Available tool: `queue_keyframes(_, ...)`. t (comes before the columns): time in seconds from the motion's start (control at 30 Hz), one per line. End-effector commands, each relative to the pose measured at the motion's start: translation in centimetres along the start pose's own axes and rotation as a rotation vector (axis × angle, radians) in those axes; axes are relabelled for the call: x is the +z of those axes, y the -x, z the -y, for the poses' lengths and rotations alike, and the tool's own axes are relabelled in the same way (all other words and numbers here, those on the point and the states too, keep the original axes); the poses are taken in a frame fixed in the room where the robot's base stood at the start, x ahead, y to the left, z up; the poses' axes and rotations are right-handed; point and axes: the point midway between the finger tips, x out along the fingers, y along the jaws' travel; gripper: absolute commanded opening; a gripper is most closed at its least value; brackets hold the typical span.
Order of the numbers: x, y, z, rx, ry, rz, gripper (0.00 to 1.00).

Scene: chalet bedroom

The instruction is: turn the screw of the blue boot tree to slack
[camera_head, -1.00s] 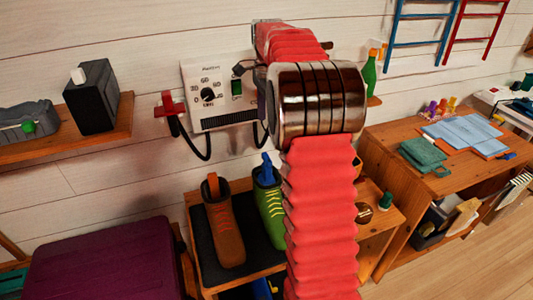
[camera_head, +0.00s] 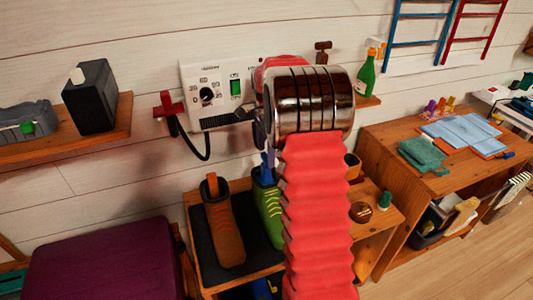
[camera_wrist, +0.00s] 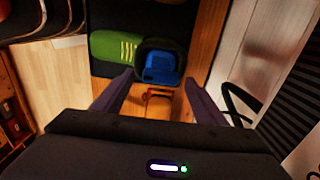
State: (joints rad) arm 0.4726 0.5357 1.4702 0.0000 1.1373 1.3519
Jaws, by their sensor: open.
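The blue boot tree (camera_wrist: 160,66) sits in the opening of the green boot (camera_wrist: 117,47) in the wrist view. In the head view the green boot (camera_head: 269,207) stands on the bench, partly behind my arm. My gripper (camera_wrist: 158,78) is open, with its two fingers either side of the boot opening in the picture. A small orange-red bracket-like piece (camera_wrist: 158,95) shows between the fingers below the blue tree; I cannot tell whether it is the screw. No contact with the tree is visible. My gripper is mostly hidden by my arm in the head view.
A brown boot (camera_head: 224,228) stands left of the green one on a dark mat (camera_head: 205,253). A wall control panel (camera_head: 211,88) with a cable and a red holder (camera_head: 170,104) is behind. A purple box (camera_head: 105,258) is at left, a wooden desk (camera_head: 385,145) at right.

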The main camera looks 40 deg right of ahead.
Motion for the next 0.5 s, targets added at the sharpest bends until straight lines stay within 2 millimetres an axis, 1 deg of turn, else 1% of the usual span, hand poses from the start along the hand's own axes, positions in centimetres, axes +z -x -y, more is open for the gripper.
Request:
queue_keyframes(0.03, 0.02, -0.45, 0.01, 0.0, 0.0, 0.0, 0.66)
queue_keyframes(0.13, 0.03, -0.96, 0.03, -0.001, 0.0, 0.0, 0.66)
queue_keyframes(0.43, 0.06, -1.14, 0.04, -0.002, 0.001, 0.0, 0.66)
queue_keyframes(0.5, 0.07, -1.14, 0.04, -0.002, 0.001, 0.0, 0.61)
